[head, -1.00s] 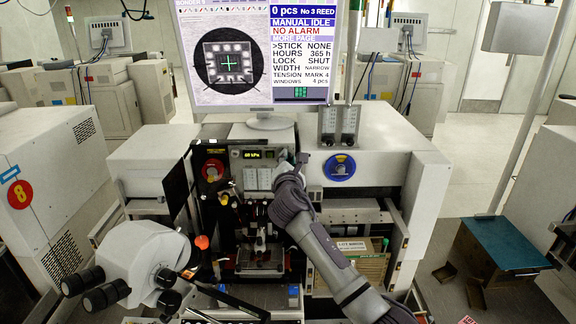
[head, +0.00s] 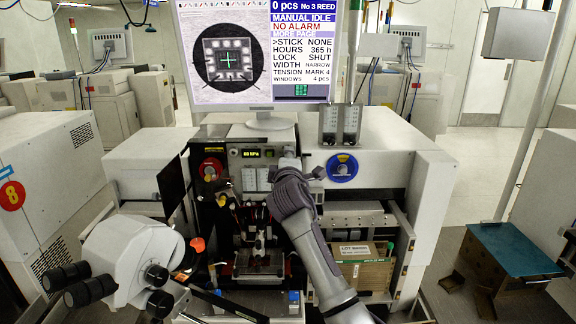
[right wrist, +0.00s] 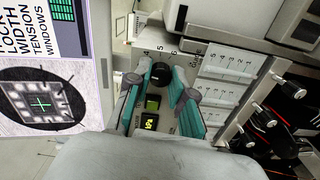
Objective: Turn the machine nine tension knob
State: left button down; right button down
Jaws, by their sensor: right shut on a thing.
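The tension knob (right wrist: 161,75) is a small black round knob on a pale panel with printed numbers around it, in the right wrist view. My right gripper (right wrist: 160,80) has its teal fingers on either side of the knob and is shut on it. In the head view my right arm reaches to the machine's front panel (head: 249,172), and my wrist (head: 290,188) hides the knob. The monitor (head: 255,108) above reads "TENSION MARK 4". My left gripper is not in view.
A blue round dial (head: 342,167) is right of my wrist and a red one (head: 211,167) is to the left. A white microscope (head: 132,255) stands at front left. A blue-topped crate (head: 512,248) stands at right.

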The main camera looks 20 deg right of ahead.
jog(key=shift+m+b, duration=1.5)
jog(key=shift+m, duration=1.7)
jog(key=c, duration=1)
grip_release()
jog(key=v, duration=1.2)
